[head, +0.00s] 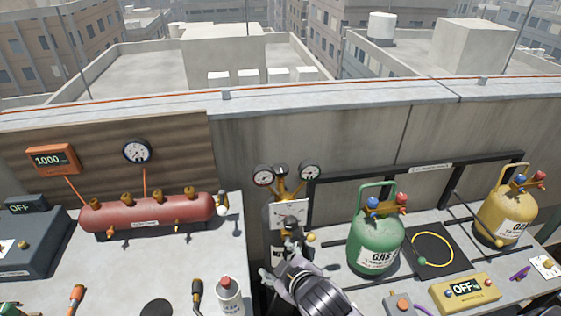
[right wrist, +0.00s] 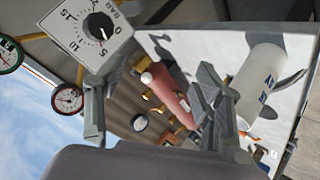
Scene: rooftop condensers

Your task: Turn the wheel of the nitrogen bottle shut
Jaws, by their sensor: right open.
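The nitrogen bottle (head: 276,222) is a dark cylinder standing at the gap between the two benches, its label partly hidden by my right gripper. A black wheel or knob (head: 291,222) sits on a white scale plate (head: 302,209) at its top. In the right wrist view the black knob (right wrist: 100,26) and numbered plate (right wrist: 70,30) are at the upper left, beyond one finger. My right gripper (head: 279,258) is in front of the bottle, below the knob. My left gripper is not in view.
Two gauges (head: 263,175) (head: 310,172) flank the bottle's top. A green gas bottle (head: 375,243) stands close on the right, a white can (head: 229,296) on the left bench. A red tank (head: 150,211) lies further left. A yellow bottle (head: 503,217) is far right.

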